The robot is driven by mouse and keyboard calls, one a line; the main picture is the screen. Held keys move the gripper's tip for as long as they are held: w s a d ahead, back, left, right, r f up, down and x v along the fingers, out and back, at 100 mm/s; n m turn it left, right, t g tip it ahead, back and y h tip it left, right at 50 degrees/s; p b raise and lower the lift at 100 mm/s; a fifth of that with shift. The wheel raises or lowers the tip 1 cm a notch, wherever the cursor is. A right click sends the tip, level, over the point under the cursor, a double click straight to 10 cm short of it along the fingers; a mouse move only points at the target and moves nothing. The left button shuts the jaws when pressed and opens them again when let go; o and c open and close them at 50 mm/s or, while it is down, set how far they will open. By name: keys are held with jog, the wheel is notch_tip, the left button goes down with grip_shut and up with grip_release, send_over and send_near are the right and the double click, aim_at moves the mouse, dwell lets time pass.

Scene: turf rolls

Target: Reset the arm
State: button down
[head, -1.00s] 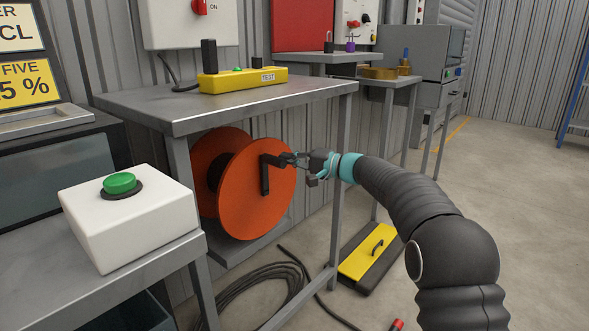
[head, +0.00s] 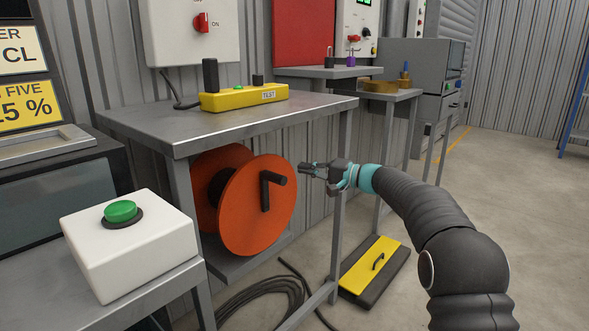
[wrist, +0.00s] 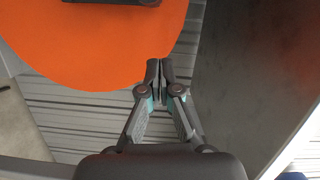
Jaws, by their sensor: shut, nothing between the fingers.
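My gripper (head: 304,169) is in the head view, just right of the orange reel (head: 247,215), with its fingers pointing left. In the wrist view my gripper (wrist: 161,70) is shut with its two fingertips together and nothing between them. The orange reel also shows in the wrist view (wrist: 100,45), at the upper left beyond the fingertips. The reel has a black crank handle (head: 266,191), which stands clear of my gripper in the head view. My arm reaches in from the lower right.
The reel sits under a metal table (head: 200,126) that bears a yellow test box (head: 243,97). A white box with a green button (head: 120,211) is at front left. A yellow-topped black block (head: 372,262) and coiled black cable (head: 262,292) lie on the floor. Open floor is at right.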

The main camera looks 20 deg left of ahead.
jog(key=d, duration=0.7)
jog(key=s+d+f+m+h, duration=0.1)
jog(key=s+f+h, duration=0.1)
jog(key=f, duration=0.4)
jog(key=s+d+f+m+h, duration=0.1)
jog(key=s+d+f+h, duration=0.1)
jog(key=f, duration=0.4)
jog(key=s+d+f+g+h, duration=0.1)
jog(key=s+d+f+h, duration=0.25)
jog(key=s+d, duration=0.3)
jog(key=s+d+r+n+t+h+p, duration=0.1)
jog(key=s+d+r+h+p, duration=0.2)
jog(key=s+d, duration=0.9)
jog(key=s+d+r+n+t+h+p, duration=0.1)
jog(key=s+d+r+h+p, duration=0.15)
jog(key=s+d+h, duration=0.65)
jog(key=s+d+r+t+y+p, duration=0.1)
jog(key=s+d+r, duration=0.2)
jog(key=s, duration=0.3)
jog(key=s+d+r+t+y+p, duration=0.1)
jog(key=s+d+r+t, duration=0.1)
jog(key=s+d+r, duration=0.2)
jog(key=shift+s+d+m+t, duration=0.3)
jog(key=shift+s+d, duration=0.6)
jog(key=shift+r, duration=0.1)
